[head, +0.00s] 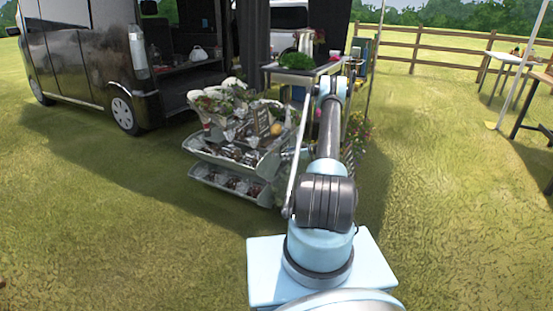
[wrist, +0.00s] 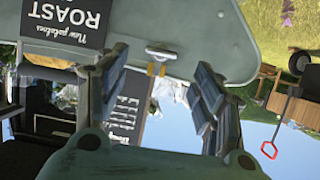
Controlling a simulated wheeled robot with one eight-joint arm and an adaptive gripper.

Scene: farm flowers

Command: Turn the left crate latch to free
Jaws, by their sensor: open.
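In the wrist view, my gripper (wrist: 160,95) is open, with one dark finger on each side and nothing between the pads. Beyond the fingertips, a small light-grey T-shaped handle with two yellow tabs, possibly the latch (wrist: 158,53), sits at the edge of a grey-green panel (wrist: 190,25). It appears roughly centred between the fingers and apart from them. Which crate it belongs to is unclear. In the head view, tiered grey crates (head: 228,168) hold jars and produce left of my arm. My arm hides the gripper there, and no latch can be made out.
A black van (head: 90,60) stands left of the crates. A table (head: 275,70) with greens stands behind them. Open grass (head: 120,220) lies in front.

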